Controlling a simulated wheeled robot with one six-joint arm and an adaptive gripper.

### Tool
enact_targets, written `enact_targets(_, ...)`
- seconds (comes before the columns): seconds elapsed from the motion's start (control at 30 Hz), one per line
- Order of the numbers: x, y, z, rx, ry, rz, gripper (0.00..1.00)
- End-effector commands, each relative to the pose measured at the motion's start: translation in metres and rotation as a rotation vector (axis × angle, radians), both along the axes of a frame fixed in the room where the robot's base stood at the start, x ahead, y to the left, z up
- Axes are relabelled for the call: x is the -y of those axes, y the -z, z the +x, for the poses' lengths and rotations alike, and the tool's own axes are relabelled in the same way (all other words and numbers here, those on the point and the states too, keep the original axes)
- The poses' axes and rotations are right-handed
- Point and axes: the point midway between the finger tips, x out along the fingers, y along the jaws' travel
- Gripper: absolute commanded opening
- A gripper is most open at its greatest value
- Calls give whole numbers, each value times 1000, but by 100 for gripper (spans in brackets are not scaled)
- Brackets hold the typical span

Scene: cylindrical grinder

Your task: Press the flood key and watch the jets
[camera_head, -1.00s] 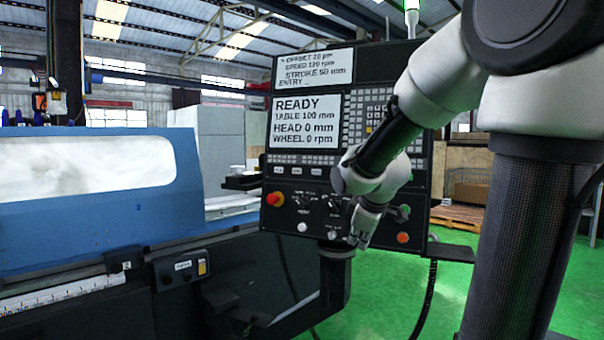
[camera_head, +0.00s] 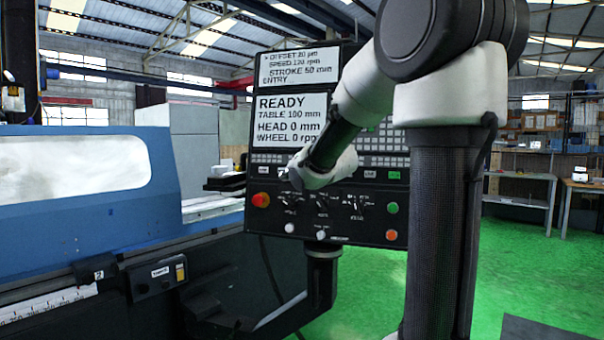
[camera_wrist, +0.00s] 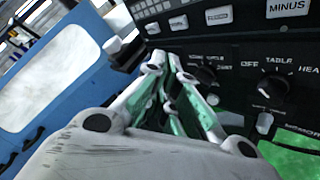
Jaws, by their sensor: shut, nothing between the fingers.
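The control panel (camera_head: 335,215) stands ahead, with its screen (camera_head: 289,119) reading READY and WHEEL 0 rpm. A row of small white labelled keys runs below the screen; in the wrist view, several show (camera_wrist: 178,22), their lettering too small to tell which is flood. My gripper (camera_wrist: 164,62) is shut and empty, its fingertips just below this key row in the picture; contact cannot be told. The blue grinder's window (camera_head: 70,167) is pale and cloudy; no jets can be made out.
A red knob (camera_head: 261,200), rotary switches and a green button (camera_head: 392,208) sit on the lower panel. A larger MINUS key (camera_wrist: 288,8) is at upper right in the wrist view.

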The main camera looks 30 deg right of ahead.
Motion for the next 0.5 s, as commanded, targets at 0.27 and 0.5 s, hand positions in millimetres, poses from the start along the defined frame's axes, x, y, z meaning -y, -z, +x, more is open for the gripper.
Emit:
enact_targets(0.27, 3, 1, 2, -1, 2, 2, 0)
enact_targets(0.5, 22, 6, 19, -4, 4, 2, 0)
